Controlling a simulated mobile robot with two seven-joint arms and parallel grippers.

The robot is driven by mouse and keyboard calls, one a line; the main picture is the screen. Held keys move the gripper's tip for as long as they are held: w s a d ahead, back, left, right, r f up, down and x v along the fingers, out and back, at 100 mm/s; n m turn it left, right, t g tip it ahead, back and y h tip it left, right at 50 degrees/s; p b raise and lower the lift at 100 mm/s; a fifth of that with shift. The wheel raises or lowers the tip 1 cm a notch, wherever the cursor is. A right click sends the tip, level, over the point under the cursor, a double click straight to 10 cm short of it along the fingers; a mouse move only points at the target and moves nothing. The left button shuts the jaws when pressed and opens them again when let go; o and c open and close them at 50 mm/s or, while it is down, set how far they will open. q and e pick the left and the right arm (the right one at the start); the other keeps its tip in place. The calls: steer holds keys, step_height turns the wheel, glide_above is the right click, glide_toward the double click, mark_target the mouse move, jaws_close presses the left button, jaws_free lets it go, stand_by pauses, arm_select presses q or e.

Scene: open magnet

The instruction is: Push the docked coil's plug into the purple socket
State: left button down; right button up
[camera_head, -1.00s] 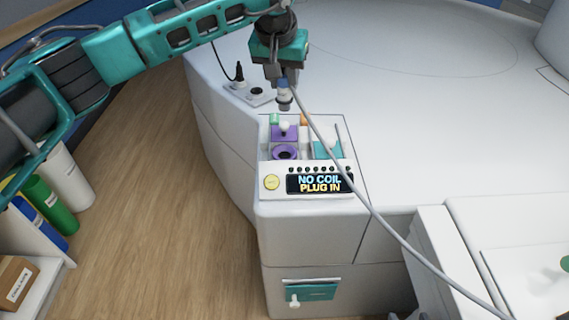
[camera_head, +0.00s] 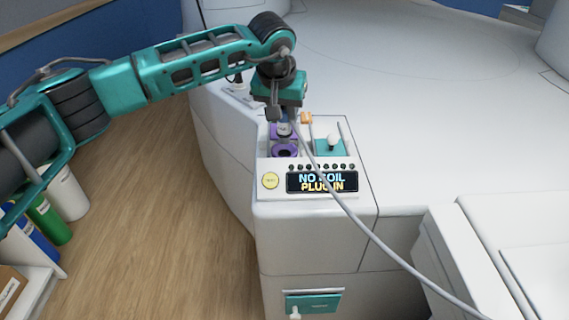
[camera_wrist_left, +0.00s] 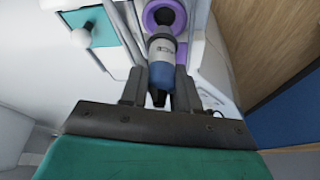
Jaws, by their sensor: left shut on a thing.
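My left gripper (camera_head: 284,113) is shut on the plug (camera_head: 284,130), a grey and blue cylinder, and holds it over the console's purple area. In the left wrist view the plug (camera_wrist_left: 162,52) points away between the fingers (camera_wrist_left: 158,90), its tip overlapping the purple ring of the socket (camera_wrist_left: 150,16). The purple socket (camera_head: 285,150) shows in the head view just in front of the plug, its dark hole visible. I cannot tell whether the plug touches the ring. A grey cable (camera_head: 362,225) runs from the plug to the lower right. My right gripper is not in view.
A teal panel with a white knob (camera_head: 334,140) lies right of the socket, and an orange tag (camera_head: 307,118) behind. The white table surface (camera_head: 420,120) is clear.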

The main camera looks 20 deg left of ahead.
mark_target(284, 132)
arm_select(q)
steer(key=shift+f, duration=0.7)
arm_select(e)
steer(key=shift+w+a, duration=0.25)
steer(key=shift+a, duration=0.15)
arm_select(q)
steer(key=shift+f+b, duration=1.4)
steer(key=shift+f, duration=0.35)
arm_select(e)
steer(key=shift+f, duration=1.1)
arm_select(q)
steer(key=c, duration=0.8)
jaws_free()
steer(key=shift+o, duration=0.2)
